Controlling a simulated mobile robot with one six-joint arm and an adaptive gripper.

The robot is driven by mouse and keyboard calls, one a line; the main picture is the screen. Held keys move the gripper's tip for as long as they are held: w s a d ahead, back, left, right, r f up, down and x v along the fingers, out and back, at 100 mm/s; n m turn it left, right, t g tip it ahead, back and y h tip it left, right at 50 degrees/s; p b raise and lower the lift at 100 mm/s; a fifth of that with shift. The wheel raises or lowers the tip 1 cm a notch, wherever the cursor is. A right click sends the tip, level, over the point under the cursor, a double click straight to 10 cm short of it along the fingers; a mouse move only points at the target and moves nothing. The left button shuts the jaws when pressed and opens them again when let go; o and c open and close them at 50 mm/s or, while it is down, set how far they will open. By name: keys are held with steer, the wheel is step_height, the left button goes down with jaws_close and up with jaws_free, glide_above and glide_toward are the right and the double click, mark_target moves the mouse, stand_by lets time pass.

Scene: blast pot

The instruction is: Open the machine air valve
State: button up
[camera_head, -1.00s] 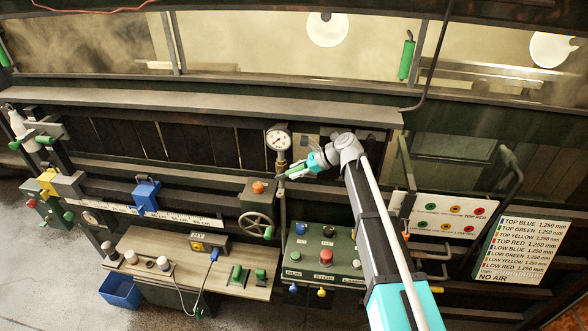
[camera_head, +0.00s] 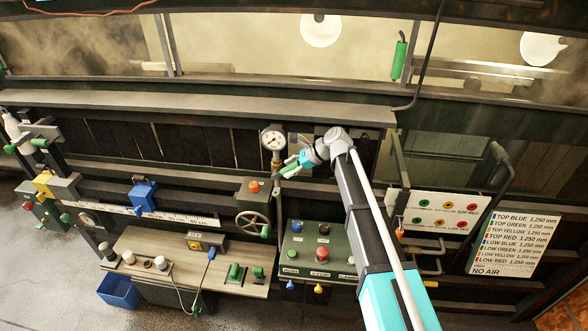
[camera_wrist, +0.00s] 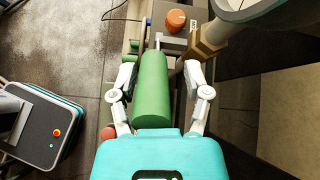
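The air valve's green handle (camera_head: 289,169) sticks out beside the pipe just below the pressure gauge (camera_head: 272,139). In the wrist view the green cylindrical handle (camera_wrist: 151,92) lies lengthwise between the two fingers of my gripper (camera_wrist: 160,82). The fingers are apart. A gap shows between the handle and the right finger; the left finger is very close to the handle, and I cannot tell whether it touches. In the head view my gripper (camera_head: 298,163) is at the handle, right of the gauge pipe. The valve body is mostly hidden.
An orange knob (camera_wrist: 176,19) on a box and a handwheel (camera_head: 253,223) are left of and below the valve. A green button panel (camera_head: 318,246) stands below. Sign boards (camera_head: 440,216) hang to the right. A grey rail (camera_head: 200,107) runs above.

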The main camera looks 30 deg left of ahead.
steer(key=shift+s, duration=0.2)
steer(key=shift+d+f, duration=0.15)
steer(key=shift+d, duration=0.05)
steer(key=c, duration=0.6)
steer(key=shift+d+f+b, duration=0.4)
steer(key=shift+b, duration=0.5)
jaws_close()
steer(key=w+d+f+m+y+b, duration=0.1)
steer(key=d+y+b, duration=0.3)
steer(key=d+b, duration=0.4)
steer(key=w+d+f+m+y+b, duration=0.1)
steer(key=d+f+m+y+b, duration=0.2)
steer(key=d+b, duration=0.4)
steer(key=shift+w+d+m+y+b, duration=0.2)
steer(key=shift+d+m+y+b, duration=0.15)
steer(key=shift+m+y+b, duration=0.5)
